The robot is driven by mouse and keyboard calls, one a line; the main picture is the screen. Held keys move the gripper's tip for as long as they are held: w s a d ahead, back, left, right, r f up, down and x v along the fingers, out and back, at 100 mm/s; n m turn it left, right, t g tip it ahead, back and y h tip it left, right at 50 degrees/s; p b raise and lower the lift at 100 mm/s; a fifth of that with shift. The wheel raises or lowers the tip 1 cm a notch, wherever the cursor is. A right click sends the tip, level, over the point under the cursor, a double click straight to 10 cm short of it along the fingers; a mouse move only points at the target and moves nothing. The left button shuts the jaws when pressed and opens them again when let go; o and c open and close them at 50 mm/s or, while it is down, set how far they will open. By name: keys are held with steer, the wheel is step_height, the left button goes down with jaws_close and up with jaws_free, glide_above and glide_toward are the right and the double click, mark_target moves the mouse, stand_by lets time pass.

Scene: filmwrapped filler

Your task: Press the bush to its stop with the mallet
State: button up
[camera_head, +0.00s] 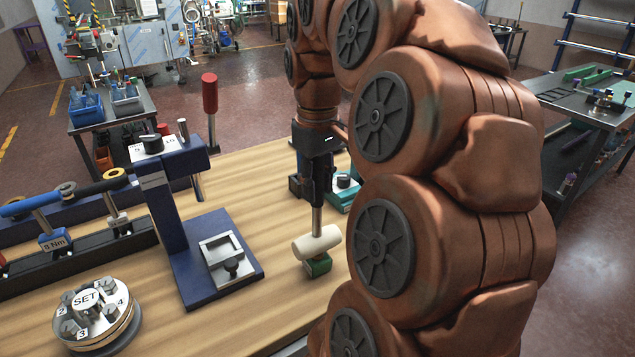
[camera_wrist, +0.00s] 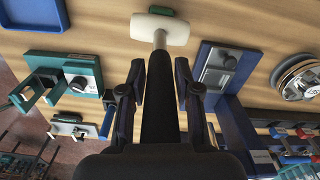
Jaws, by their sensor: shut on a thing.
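My gripper (camera_head: 318,182) is shut on the mallet, gripping its dark handle; the fingers also show on both sides of it in the wrist view (camera_wrist: 160,78). The mallet (camera_head: 317,243) has a pale cream head and hangs head down, its handle roughly upright. Its head also shows at the top of the wrist view (camera_wrist: 159,29). A small green block (camera_head: 319,266) lies just under the head over the wooden bench; I cannot tell whether they touch. I cannot clearly make out the bush in either view.
A blue press stand (camera_head: 170,215) with a grey clamp plate (camera_head: 222,258) stands left of the mallet. A red-handled lever (camera_head: 210,93) rises behind it. A round SET dial (camera_head: 95,315) sits front left. A teal fixture (camera_wrist: 62,80) stands near the gripper. Bare wood lies between.

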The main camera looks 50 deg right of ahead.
mark_target(318, 168)
jaws_close()
steer(key=shift+f+b, duration=0.55)
steer(key=shift+f, duration=0.35)
stand_by(1.9)
steer(key=shift+r, duration=0.2)
stand_by(0.6)
steer(key=shift+r+p, duration=1)
steer(key=shift+r, duration=1.45)
steer(key=shift+f, duration=0.1)
